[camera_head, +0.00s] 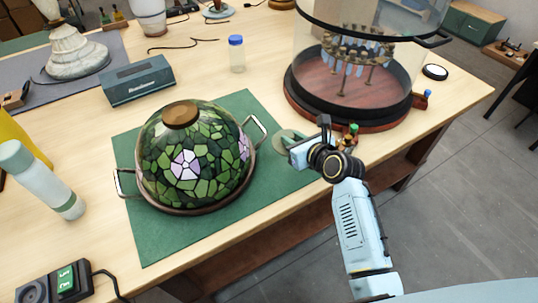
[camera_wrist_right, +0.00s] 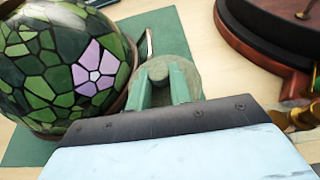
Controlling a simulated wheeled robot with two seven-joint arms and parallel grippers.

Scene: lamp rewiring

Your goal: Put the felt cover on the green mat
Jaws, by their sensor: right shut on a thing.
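The felt cover (camera_head: 284,138) is a round, flat grey-green disc. It shows at the right edge of the green mat (camera_head: 152,238) in the head view, partly hidden by my right gripper (camera_head: 299,147). In the right wrist view the felt cover (camera_wrist_right: 182,62) lies between and beyond the fingers of my right gripper (camera_wrist_right: 160,84), which are shut on a small raised part of it. It overlaps the mat's edge in the picture; I cannot tell whether it touches the mat or the table. My left gripper is not in view.
A green stained-glass lampshade (camera_head: 165,150) sits in a handled tray on the mat, just left of the cover. A large glass-walled case (camera_head: 345,100) on a round wooden base stands behind right. Small bottles (camera_head: 350,137) stand beside my right gripper.

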